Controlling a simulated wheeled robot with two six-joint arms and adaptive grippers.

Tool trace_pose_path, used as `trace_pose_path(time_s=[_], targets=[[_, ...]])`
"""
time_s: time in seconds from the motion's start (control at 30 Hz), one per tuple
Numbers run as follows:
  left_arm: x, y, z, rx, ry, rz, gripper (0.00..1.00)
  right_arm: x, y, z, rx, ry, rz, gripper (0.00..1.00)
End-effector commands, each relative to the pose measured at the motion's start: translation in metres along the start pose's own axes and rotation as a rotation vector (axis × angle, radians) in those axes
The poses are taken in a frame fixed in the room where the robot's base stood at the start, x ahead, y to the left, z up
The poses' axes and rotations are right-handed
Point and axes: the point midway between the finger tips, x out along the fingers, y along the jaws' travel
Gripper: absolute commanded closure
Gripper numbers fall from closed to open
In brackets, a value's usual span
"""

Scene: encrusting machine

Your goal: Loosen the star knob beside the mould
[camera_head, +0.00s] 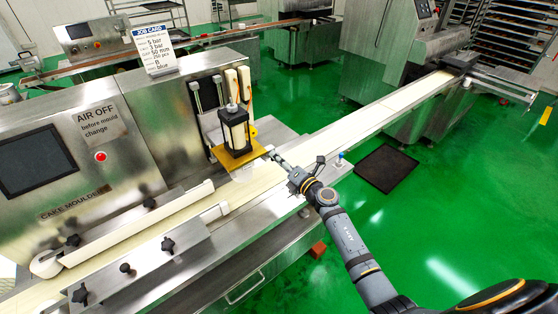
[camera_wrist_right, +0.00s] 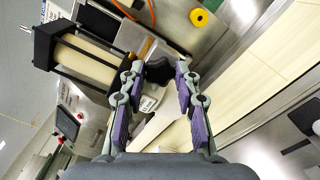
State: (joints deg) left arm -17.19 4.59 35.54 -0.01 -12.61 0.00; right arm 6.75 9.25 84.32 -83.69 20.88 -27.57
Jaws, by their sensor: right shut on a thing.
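The mould unit (camera_head: 235,133), a cream block in a black frame, stands upright on a yellow plate (camera_head: 218,153) above the conveyor. It also shows at the upper left of the right wrist view (camera_wrist_right: 88,62). My right gripper (camera_head: 274,154) is just right of the yellow plate. In the right wrist view its purple-padded fingers (camera_wrist_right: 158,80) are around a dark grey knob (camera_wrist_right: 158,70), which looks like the star knob; its far side is hidden. In the head view the gripper hides this knob. My left gripper is in neither view.
Several other black knobs, one at the front (camera_head: 168,244), line the conveyor guides. The machine has a screen (camera_head: 36,161), a red button (camera_head: 101,157) and an "AIR OFF before mould change" sign (camera_head: 98,122). A job card (camera_head: 154,48) stands on top. Green floor is open at right.

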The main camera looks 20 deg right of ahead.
Motion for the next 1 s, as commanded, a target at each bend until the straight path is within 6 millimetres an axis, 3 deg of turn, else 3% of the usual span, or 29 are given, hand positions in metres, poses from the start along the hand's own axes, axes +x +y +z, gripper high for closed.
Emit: trace_pose_path(time_s=[0.1, 0.13, 0.3, 0.67, 1.0], targets=[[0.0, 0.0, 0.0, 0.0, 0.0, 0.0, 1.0, -0.001, -0.002, -0.002, 0.002, 0.003, -0.003, 1.0], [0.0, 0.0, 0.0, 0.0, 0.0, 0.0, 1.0, -0.001, -0.002, -0.002, 0.002, 0.003, -0.003, 0.65], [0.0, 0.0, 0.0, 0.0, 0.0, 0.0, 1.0, -0.001, -0.001, -0.001, 0.002, 0.002, -0.002, 0.45], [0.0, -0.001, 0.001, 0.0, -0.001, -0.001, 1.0, -0.008, -0.002, -0.001, 0.001, 0.001, -0.002, 0.45], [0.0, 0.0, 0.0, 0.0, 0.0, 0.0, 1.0, -0.088, -0.002, -0.002, -0.001, 0.006, -0.005, 0.45]])
